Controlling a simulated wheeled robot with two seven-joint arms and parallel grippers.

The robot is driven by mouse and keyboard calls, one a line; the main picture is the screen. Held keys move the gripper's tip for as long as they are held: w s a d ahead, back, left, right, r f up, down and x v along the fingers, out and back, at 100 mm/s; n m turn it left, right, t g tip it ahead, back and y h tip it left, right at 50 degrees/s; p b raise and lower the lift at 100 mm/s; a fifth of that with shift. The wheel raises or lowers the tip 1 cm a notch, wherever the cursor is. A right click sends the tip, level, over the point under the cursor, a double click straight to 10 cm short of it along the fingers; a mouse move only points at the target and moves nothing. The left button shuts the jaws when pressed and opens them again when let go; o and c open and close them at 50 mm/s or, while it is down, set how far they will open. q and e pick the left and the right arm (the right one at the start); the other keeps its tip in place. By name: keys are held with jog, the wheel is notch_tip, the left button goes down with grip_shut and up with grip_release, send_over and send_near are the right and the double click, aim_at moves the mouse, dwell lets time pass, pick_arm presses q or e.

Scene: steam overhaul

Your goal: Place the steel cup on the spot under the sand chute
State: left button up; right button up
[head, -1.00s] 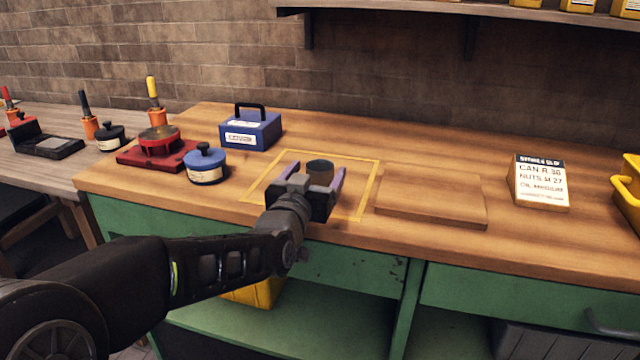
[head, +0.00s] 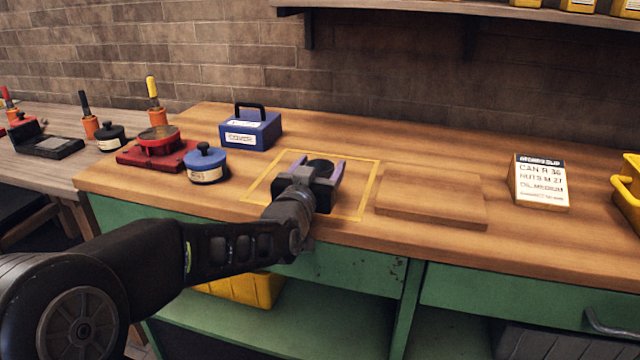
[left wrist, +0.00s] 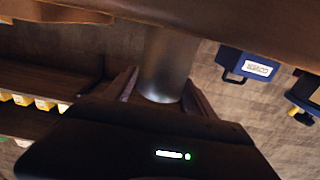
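The steel cup (head: 320,167) stands upright on the wooden bench inside a yellow outlined square (head: 370,190). My left gripper (head: 319,172) is around it, one finger on each side and the palm close on the near side. In the left wrist view the steel cup (left wrist: 165,65) is a smooth grey cylinder between the fingertips (left wrist: 162,88). The fingers look open with very narrow gaps; contact is hard to tell. The cup's lower part is hidden in the head view. My right gripper is out of view. I see no sand chute.
A blue lidded pot (head: 207,168), a red fixture (head: 158,145) and a blue box with a handle (head: 251,130) stand left of the square. A wooden board (head: 432,198) lies to its right. A sign (head: 540,183) and a yellow bin (head: 628,195) are farther right.

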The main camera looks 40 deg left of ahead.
pick_arm(q)
jog(key=c, duration=1.3)
notch_tip(320, 180, up, 10)
jog(key=p, duration=0.2)
dwell(0.3)
